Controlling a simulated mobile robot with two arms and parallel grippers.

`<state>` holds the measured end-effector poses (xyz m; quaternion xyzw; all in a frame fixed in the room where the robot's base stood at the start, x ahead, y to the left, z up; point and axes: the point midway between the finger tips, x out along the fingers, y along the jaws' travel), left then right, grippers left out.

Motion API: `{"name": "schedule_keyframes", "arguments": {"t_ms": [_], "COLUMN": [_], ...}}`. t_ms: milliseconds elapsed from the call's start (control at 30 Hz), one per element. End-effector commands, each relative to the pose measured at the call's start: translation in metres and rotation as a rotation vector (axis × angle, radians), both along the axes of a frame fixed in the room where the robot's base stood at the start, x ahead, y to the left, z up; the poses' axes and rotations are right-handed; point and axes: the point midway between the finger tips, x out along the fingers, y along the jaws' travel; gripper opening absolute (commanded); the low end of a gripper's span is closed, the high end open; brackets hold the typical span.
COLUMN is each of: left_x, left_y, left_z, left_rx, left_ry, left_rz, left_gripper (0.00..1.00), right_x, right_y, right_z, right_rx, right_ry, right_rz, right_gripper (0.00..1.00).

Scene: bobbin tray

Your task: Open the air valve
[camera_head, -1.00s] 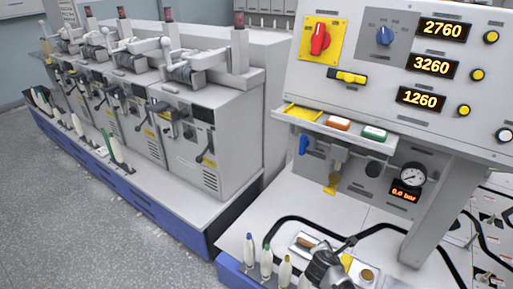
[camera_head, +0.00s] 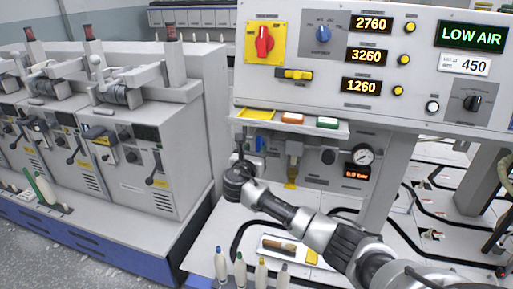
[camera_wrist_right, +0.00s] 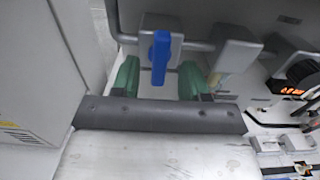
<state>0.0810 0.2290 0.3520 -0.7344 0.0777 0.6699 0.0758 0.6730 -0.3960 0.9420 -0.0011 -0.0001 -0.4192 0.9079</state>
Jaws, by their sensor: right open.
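The air valve's blue handle (camera_wrist_right: 160,57) stands upright in the right wrist view, in front of a grey horizontal pipe. My right gripper (camera_wrist_right: 159,80) is open, with one green fingertip on each side of the handle. Gaps show between the handle and both fingertips. In the head view my right gripper (camera_head: 242,160) is at the left end of the panel's underside, beside the small blue handle (camera_head: 260,144), which it partly crowds. My left gripper is not in view.
The control panel (camera_head: 300,95) carries a red switch (camera_head: 264,40) and a lit LOW AIR display (camera_head: 471,36). A shelf with coloured trays (camera_head: 291,118) juts out just above my gripper. Bobbins (camera_head: 240,268) stand at the front edge. Grey machines (camera_head: 140,165) stand left.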

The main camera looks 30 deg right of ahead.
Motion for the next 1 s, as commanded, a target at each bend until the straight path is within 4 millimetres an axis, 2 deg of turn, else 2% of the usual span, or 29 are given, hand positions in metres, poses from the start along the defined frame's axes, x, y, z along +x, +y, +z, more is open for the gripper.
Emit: {"name": "schedule_keyframes", "arguments": {"t_ms": [200,567,833,867,1000], "left_x": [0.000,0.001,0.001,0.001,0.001], "left_y": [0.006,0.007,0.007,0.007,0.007], "left_z": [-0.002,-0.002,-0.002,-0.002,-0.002], "left_rx": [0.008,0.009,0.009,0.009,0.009], "left_ry": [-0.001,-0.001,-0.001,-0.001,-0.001], "left_rz": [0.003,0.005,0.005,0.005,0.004], "left_gripper": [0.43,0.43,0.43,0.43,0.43], "right_x": [0.016,0.019,0.019,0.019,0.019], "right_y": [-0.019,-0.023,-0.023,-0.023,-0.023], "right_z": [0.000,-0.001,-0.001,-0.001,-0.001], "right_rx": [0.000,0.001,0.001,0.001,0.003], "right_ry": [0.000,0.000,0.000,0.000,-0.002], "right_rz": [-0.001,0.001,0.001,0.001,0.001], "right_gripper": [0.45,0.45,0.03,0.00,0.00]}}
